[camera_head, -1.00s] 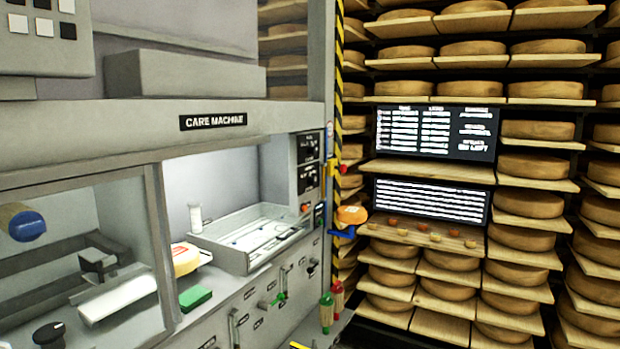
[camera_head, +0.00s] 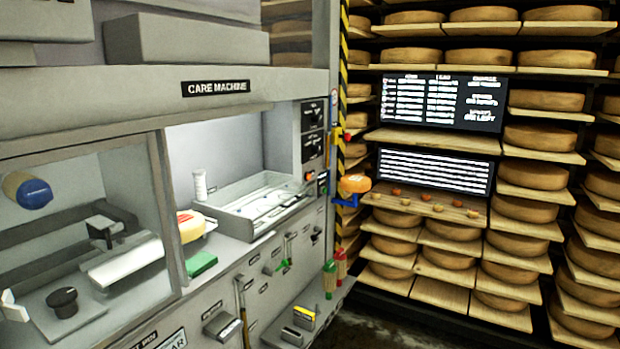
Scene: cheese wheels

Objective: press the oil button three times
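The grey care machine (camera_head: 240,115) fills the left and middle of the view. A dark control panel (camera_head: 313,130) with knobs stands on its right end. Below the panel sit an orange-red button (camera_head: 309,176) and a small dark switch box with green (camera_head: 322,183). Their lettering is too small to read, so I cannot tell which control is the oil button. My gripper is not in view, and nothing is seen touching these controls.
Inside the machine are a metal tray (camera_head: 262,207), a cut cheese (camera_head: 190,226) and a green block (camera_head: 201,263). An orange cheese (camera_head: 355,183) rests on a blue holder by the striped post. Shelves of cheese wheels and two screens (camera_head: 443,102) stand at right.

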